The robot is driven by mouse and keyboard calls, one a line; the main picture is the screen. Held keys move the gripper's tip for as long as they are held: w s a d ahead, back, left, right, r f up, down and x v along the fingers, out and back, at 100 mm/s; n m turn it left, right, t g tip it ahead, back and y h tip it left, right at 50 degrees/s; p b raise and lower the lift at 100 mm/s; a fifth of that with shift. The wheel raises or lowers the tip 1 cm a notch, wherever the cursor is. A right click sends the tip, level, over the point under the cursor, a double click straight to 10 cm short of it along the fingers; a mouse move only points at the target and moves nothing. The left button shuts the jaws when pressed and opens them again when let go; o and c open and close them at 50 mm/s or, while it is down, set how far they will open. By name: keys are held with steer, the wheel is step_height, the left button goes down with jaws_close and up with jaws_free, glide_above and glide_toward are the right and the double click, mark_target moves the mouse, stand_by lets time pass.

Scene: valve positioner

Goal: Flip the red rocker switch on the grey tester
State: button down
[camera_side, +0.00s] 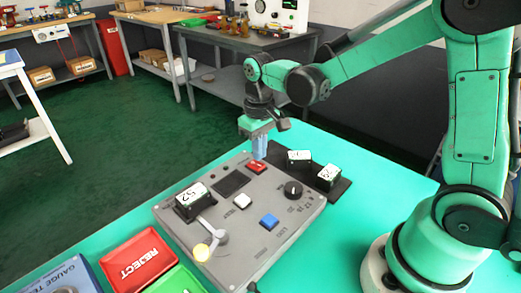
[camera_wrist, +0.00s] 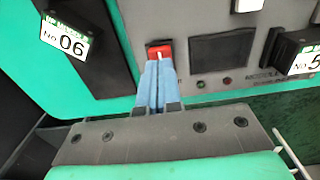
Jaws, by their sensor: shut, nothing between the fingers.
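The grey tester (camera_side: 243,222) lies on the green bench, with the red rocker switch (camera_side: 255,167) near its far edge. My gripper (camera_side: 260,156) points down right at the switch, its blue fingers together and empty. In the wrist view the fingertips (camera_wrist: 159,66) reach the near edge of the red rocker (camera_wrist: 160,47) and cover part of it. A thin pale mark shows on the rocker. I cannot tell whether the tips press it or hover just above, nor which way it is tipped.
On the tester are a dark display (camera_wrist: 222,50), a white button (camera_side: 242,202), a blue button (camera_side: 269,221), a black knob (camera_side: 293,189), a grey lever (camera_side: 215,240) and a block marked 52 (camera_side: 190,201). Numbered blocks (camera_side: 328,178) stand beyond it. A red REJECT tray (camera_side: 137,260) lies front left.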

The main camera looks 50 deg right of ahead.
mark_target(262, 167)
steer(key=shift+f, duration=1.1)
stand_by(0.9)
steer(key=shift+r, duration=3.5)
steer(key=shift+s+r, duration=0.1)
steer(key=shift+s+r+t, duration=0.2)
steer(key=shift+s+t, duration=0.05)
steer(key=shift+t, duration=0.05)
steer(key=s+a+r+t, duration=0.1)
steer(key=s+t, duration=0.5)
steer(key=shift+s+t, duration=0.3)
steer(key=shift+a+r, duration=0.1)
